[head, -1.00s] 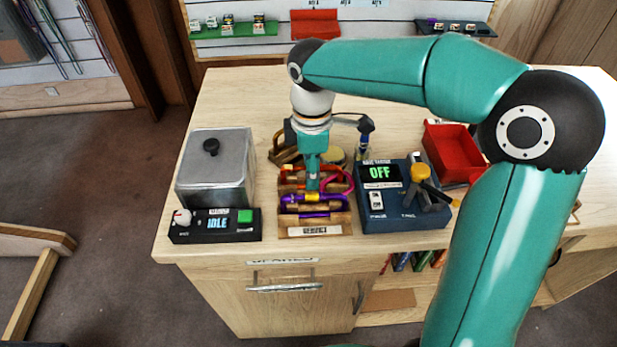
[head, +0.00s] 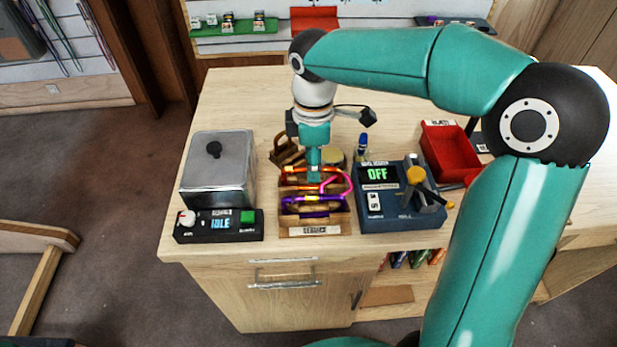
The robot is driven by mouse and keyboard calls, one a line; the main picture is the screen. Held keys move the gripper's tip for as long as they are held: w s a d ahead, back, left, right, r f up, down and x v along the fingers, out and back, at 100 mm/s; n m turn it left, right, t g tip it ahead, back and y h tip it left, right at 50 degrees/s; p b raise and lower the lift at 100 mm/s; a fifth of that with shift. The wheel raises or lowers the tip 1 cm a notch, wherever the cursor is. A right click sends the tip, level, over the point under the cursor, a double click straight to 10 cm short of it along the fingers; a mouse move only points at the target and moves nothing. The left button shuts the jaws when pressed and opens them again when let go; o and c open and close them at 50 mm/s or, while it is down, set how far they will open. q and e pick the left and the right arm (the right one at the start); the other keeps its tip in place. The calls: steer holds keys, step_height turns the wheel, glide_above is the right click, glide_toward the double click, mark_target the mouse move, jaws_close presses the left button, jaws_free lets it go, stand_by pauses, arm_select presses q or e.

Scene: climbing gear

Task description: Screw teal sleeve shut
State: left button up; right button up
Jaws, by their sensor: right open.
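My right gripper (head: 314,172) points straight down over a wooden rack (head: 315,231) of carabiners on the counter. Its jaws are open, at the rack's back rows. An orange carabiner (head: 290,170) lies in the back row. A pink carabiner (head: 346,181) loops out at the right, beside the fingers. A purple carabiner (head: 301,199) lies in the row nearer the front. I cannot make out a teal sleeve; the teal gripper covers part of the rack, and the contact there is too small to tell. My left gripper is out of view.
A metal box (head: 217,172) stands left, behind a control box reading IDLE (head: 219,225). Right of the rack is a blue device reading OFF (head: 398,208) with a yellow-knobbed clamp. A red tray (head: 451,153) lies farther right.

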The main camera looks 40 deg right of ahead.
steer(key=shift+w+d+p, duration=0.5)
steer(key=shift+w+p, duration=0.15)
steer(key=shift+w, duration=0.15)
steer(key=shift+f, duration=0.15)
steer(key=shift+f+b, duration=1.05)
steer(key=shift+f, duration=0.2)
steer(key=shift+s+a+b, duration=0.4)
steer(key=shift+s+a, duration=0.1)
steer(key=shift+s, duration=0.35)
steer(key=shift+d+r+p, duration=0.1)
steer(key=shift+r+p, duration=1.2)
steer(key=shift+r, duration=0.15)
